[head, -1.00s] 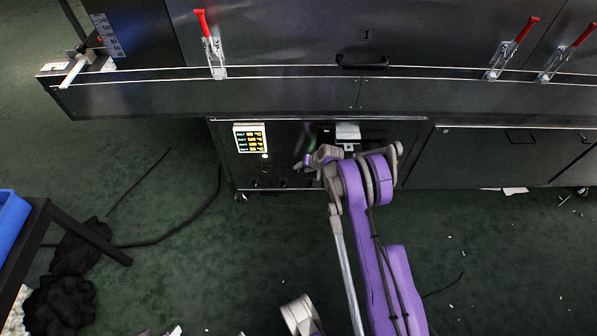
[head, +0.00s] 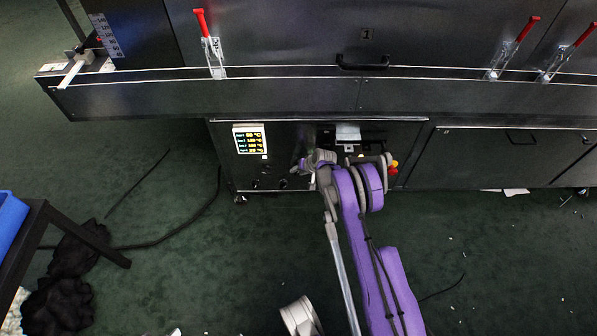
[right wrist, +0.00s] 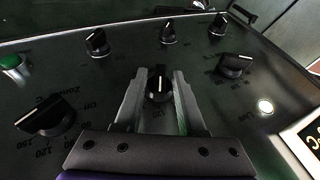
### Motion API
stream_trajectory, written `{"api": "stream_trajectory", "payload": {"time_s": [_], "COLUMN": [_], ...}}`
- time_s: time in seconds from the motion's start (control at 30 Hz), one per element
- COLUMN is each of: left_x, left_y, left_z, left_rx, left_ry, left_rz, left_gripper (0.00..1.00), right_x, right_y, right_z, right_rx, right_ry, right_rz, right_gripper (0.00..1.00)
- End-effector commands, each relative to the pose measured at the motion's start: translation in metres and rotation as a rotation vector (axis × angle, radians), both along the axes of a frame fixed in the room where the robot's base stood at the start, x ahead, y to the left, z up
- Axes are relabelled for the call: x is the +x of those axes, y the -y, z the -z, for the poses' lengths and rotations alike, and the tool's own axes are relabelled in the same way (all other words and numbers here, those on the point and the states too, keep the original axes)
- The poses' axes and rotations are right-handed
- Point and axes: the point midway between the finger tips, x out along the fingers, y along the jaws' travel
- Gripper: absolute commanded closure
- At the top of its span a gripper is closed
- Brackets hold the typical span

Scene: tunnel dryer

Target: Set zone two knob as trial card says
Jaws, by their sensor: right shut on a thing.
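The control panel is on the dryer's lower front, with a lit display (head: 249,140) at its left; the numbers are too small to read surely. In the right wrist view, my right gripper (right wrist: 159,95) is shut on a black pointer knob (right wrist: 160,84), one finger on each side. This knob sits between a large black knob (right wrist: 45,117) at left and another (right wrist: 235,66) at right; its own label is hidden. In the head view my right gripper (head: 300,168) is small against the panel. A pale card-like piece (head: 347,132) shows above my wrist, unreadable. My left gripper is not in view.
Smaller black knobs (right wrist: 97,42) line the panel's far side in the wrist view, with a green button (right wrist: 12,62) at left. A lit white lamp (right wrist: 265,106) is at right. A red and yellow button (head: 393,167) stands right of my wrist.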

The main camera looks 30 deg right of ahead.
Motion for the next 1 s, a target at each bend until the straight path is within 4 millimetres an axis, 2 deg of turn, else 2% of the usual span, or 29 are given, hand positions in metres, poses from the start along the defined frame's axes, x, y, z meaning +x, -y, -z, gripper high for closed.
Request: {"api": "stream_trajectory", "payload": {"time_s": [0.37,1.0], "left_x": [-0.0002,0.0], "left_y": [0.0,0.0], "left_z": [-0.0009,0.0], "left_rx": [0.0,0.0], "left_ry": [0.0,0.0], "left_rz": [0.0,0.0], "left_gripper": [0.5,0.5], "right_x": [0.0007,0.0045], "right_y": [-0.0025,-0.0079], "right_z": [-0.0007,-0.0011], "right_rx": [-0.062,-0.484], "right_ry": [-0.039,-0.296], "right_rz": [-0.003,-0.002], "right_gripper": [1.0,1.0]}}
